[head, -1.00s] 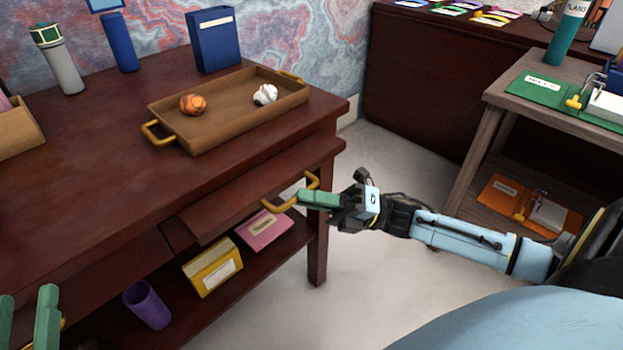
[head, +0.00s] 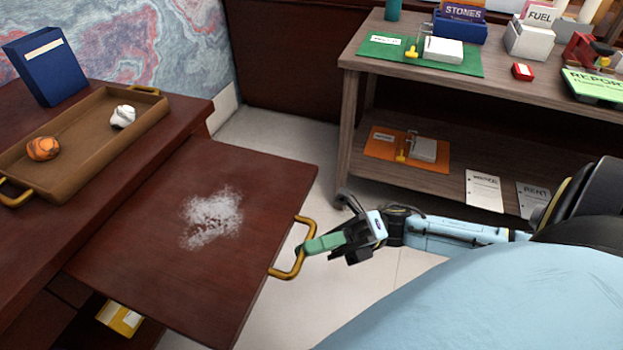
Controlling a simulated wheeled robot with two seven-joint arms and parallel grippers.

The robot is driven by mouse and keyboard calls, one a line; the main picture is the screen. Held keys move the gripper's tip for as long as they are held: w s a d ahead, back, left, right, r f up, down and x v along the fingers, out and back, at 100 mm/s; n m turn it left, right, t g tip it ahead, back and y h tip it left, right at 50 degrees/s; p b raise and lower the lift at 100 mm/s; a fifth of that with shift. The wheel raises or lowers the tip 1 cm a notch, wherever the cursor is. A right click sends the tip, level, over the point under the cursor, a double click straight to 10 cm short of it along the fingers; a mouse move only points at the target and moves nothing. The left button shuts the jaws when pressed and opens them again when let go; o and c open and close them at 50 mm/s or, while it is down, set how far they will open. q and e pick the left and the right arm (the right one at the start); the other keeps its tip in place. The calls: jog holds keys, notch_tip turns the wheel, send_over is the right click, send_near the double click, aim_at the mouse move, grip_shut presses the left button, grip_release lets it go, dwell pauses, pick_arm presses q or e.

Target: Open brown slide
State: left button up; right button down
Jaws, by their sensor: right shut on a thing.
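The brown slide (head: 160,235) is a flat dark red-brown board pulled far out from under the desk top (head: 110,215). A whitish powdery patch (head: 212,218) lies on its upper face. A yellow handle (head: 297,262) is fixed to its outer edge. My right gripper (head: 308,248), with green fingers, is shut on this handle, its arm coming in from the right. My left gripper is not in the head view.
A brown tray (head: 84,148) with an orange striped ball (head: 43,149) and a white one (head: 123,116) stands on the desk beside a blue box (head: 46,66). A grey-brown shelf unit (head: 345,150) stands at the right. Pale floor (head: 275,135) lies between.

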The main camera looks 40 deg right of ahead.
jog(key=shift+s, duration=0.1)
jog(key=c, duration=1.5)
grip_release()
jog(key=v, duration=1.3)
jog(key=shift+d, duration=0.25)
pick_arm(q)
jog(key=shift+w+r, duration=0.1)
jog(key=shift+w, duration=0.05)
